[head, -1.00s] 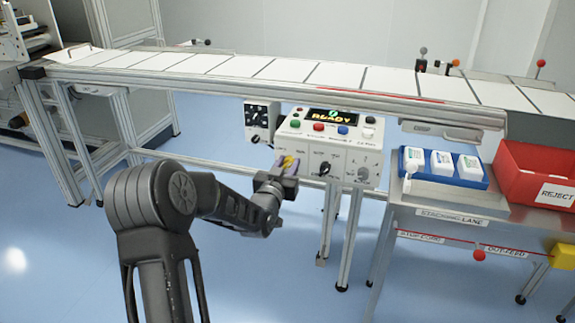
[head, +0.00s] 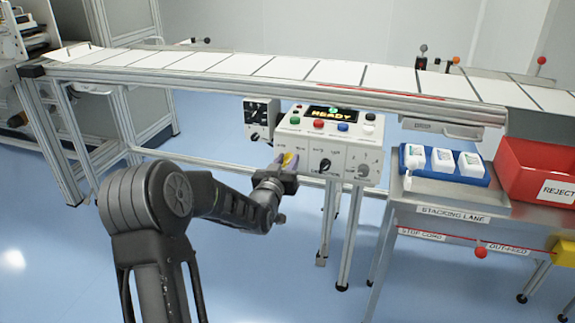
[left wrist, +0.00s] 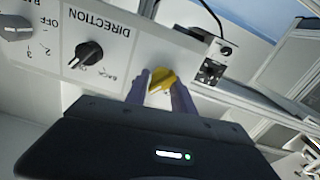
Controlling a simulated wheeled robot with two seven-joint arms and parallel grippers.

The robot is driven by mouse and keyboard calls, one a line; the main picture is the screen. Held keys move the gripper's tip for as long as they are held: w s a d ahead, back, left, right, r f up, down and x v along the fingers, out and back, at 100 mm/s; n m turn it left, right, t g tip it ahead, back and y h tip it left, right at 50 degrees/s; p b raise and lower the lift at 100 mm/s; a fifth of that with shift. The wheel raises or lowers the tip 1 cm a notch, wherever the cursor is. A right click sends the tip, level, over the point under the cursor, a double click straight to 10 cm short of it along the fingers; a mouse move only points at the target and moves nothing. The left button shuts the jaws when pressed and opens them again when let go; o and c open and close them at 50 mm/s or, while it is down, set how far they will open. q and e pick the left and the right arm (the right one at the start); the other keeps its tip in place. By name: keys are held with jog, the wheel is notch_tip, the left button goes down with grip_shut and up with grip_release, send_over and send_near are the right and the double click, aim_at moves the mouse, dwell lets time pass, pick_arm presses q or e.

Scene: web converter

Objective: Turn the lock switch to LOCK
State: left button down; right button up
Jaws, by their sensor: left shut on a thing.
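The lock switch is a yellow knob (left wrist: 163,80) on the left end of the white control panel's front face. My left gripper (head: 284,162) is at that end of the panel, and its two purple-grey fingers (left wrist: 157,90) sit on either side of the yellow knob, shut on it. The knob's yellow also shows between the fingers in the head view (head: 288,160). The LOCK marking is not readable behind the fingers. My right gripper is not in view.
A black DIRECTION knob (left wrist: 88,53) is beside it, with a grey knob (left wrist: 14,28) further along. Buttons and a READY display (head: 333,114) are on top. The conveyor (head: 250,67) runs above. A blue tray (head: 448,178) with white bottles and a red bin (head: 525,160) stand right.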

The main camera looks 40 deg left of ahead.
pick_arm(q)
jog(key=n+b, duration=0.6)
jog(key=shift+s+a+f+n, duration=0.1)
jog(key=shift+a+f+n, duration=0.1)
jog(key=shift+f+n, duration=0.2)
jog(key=n+b, duration=0.5)
jog(key=n, duration=0.1)
jog(key=shift+n+b, duration=1.1)
jog(key=shift+n, duration=0.1)
jog(key=shift+n+b, duration=0.35)
jog(key=shift+n, duration=0.25)
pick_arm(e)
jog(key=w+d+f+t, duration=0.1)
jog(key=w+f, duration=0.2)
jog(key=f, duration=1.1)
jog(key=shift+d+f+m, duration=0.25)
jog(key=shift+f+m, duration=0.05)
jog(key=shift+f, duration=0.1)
pick_arm(q)
jog(key=c, duration=1.4)
grip_release()
jog(key=o, duration=0.3)
jog(key=shift+r, duration=0.15)
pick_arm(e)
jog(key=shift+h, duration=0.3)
